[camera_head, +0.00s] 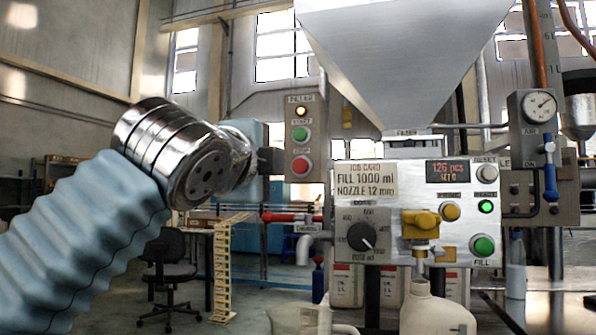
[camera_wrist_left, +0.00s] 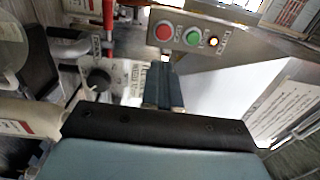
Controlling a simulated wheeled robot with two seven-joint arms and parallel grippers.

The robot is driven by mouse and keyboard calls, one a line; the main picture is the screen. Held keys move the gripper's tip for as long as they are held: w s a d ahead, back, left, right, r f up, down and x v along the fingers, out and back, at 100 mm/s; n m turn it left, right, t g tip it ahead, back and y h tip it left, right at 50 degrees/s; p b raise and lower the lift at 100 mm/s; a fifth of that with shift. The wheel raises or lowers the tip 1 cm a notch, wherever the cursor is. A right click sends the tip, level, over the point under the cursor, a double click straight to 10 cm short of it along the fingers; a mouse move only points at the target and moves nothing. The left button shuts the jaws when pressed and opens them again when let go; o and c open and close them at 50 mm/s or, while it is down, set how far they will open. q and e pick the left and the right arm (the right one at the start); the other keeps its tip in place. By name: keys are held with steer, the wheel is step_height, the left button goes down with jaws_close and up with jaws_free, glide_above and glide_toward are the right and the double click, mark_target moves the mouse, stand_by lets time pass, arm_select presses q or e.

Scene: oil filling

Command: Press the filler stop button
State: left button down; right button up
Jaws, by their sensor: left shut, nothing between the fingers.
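The filler control box (camera_head: 301,190) is a grey upright panel in the middle of the head view. It has a lit amber lamp at the top, a green start button (camera_head: 301,134) and a red stop button (camera_head: 301,166) below. My left gripper (camera_head: 276,161) is level with the stop button, just left of the box. In the left wrist view, the shut, empty fingers (camera_wrist_left: 166,66) point toward the red stop button (camera_wrist_left: 164,32), with the green button (camera_wrist_left: 192,38) to its right. A small gap seems to show between fingertips and button. My right gripper is not in view.
The filling machine panel (camera_head: 382,195) stands right of the box, with a dial, a yellow nozzle valve and green buttons, under a large hopper (camera_head: 405,60). A red-handled lever (camera_head: 290,217) juts out below the box. A white bottle (camera_head: 432,312) stands under the nozzle.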

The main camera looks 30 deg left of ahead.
mark_target(300, 170)
arm_select(q)
steer(key=shift+w, duration=0.1)
steer(key=p+x, duration=0.2)
steer(key=x, duration=1.1)
steer(key=shift+w+a, duration=0.1)
steer(key=shift+w, duration=0.3)
